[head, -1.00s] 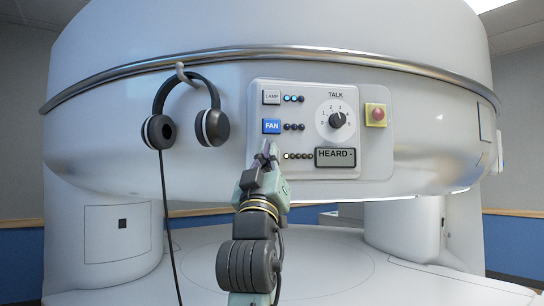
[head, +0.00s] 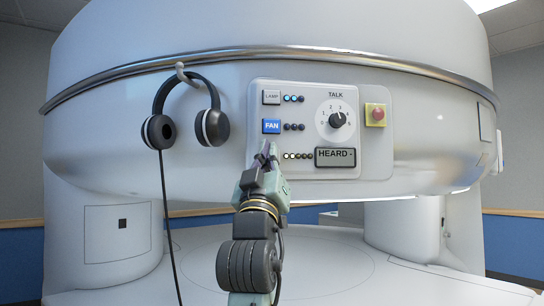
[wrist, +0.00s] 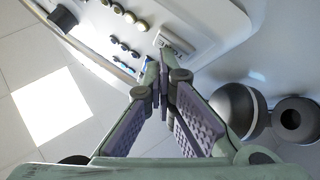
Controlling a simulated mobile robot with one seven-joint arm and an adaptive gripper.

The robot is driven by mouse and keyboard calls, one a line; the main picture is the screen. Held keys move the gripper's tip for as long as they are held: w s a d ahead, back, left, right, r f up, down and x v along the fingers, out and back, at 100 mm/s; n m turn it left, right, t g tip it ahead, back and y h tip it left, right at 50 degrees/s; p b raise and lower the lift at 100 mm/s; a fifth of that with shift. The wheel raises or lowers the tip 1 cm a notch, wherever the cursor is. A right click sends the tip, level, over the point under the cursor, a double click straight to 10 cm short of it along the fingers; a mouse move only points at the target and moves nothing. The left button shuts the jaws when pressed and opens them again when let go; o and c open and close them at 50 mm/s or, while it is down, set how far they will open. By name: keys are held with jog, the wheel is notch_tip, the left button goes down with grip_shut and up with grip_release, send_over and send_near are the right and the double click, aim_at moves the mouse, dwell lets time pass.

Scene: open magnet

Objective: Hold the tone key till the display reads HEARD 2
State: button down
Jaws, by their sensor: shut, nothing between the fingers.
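The tone key's place, below the blue FAN key (head: 271,126) on the panel (head: 345,100), is covered by my gripper (head: 267,152) in the head view. In the wrist view the fingertips (wrist: 158,88) meet close to the panel. The display (head: 335,157) reads "HEARD -".
The LAMP key (head: 271,97) is above FAN. The TALK dial (head: 337,120) and red stop button (head: 377,114) on yellow are to the right. Black headphones (head: 214,127) hang from a hook (head: 181,72) at left, their cable hanging down.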

jog(key=shift+s, duration=0.1)
jog(key=shift+s+d, duration=0.15)
jog(key=shift+s, duration=0.6)
jog(key=shift+s+d+b, duration=0.2)
jog(key=shift+s+b, duration=0.15)
jog(key=shift+s, duration=0.9)
jog(key=shift+s+d+b, duration=0.2)
jog(key=shift+s+b, duration=0.1)
jog(key=shift+s, duration=0.95)
